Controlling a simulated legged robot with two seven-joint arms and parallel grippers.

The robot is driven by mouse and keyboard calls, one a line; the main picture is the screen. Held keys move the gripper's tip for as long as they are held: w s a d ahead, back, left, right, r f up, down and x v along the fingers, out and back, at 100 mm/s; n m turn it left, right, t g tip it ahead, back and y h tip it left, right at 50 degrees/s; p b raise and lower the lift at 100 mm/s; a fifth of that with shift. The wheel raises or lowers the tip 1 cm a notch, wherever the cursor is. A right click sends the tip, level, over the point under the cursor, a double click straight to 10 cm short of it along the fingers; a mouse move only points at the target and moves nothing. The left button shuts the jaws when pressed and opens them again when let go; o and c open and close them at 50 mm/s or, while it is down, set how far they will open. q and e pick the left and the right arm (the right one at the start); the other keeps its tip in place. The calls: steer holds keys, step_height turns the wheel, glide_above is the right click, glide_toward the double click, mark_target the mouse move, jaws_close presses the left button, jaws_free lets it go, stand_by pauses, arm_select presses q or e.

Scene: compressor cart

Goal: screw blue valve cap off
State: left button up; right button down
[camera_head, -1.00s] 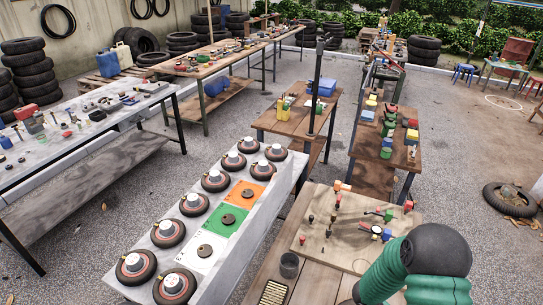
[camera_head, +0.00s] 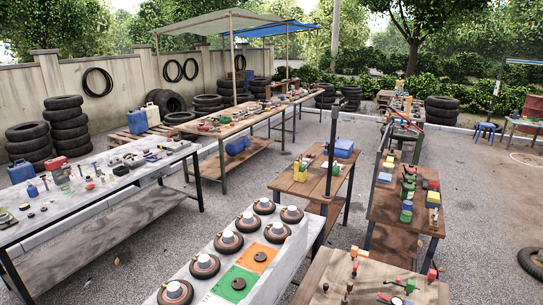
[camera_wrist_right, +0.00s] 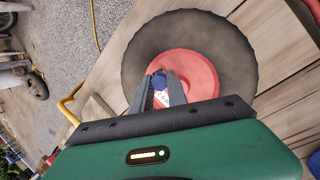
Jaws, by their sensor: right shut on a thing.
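In the right wrist view, a wheel with a dark tyre (camera_wrist_right: 135,52) and a red hub (camera_wrist_right: 198,66) lies on wooden planks. A small blue valve cap (camera_wrist_right: 159,80) shows at the hub, between the two grey fingers of my right gripper (camera_wrist_right: 160,79). The gripper is shut on the cap. A red-and-white part shows just below the cap between the fingers. The gripper body hides the near side of the wheel. Neither gripper shows in the head view.
In the head view, a grey bench (camera_head: 205,292) holds several small wheels and green and orange mats. A wooden table (camera_head: 330,285) with small coloured parts stands beside it. Other work tables and tyre stacks (camera_head: 68,125) stand farther back. Open gravel (camera_head: 480,225) lies to the right.

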steer(key=shift+s+d+f+n+b, duration=0.2)
steer(key=shift+f+n+b, duration=0.15)
steer(key=shift+n+b, duration=0.2)
steer(key=shift+s+a+r+n+t+b, duration=0.15)
steer(key=shift+a+n+t+b, duration=0.3)
steer(key=shift+n+b, duration=0.5)
steer(key=shift+s+d, duration=0.1)
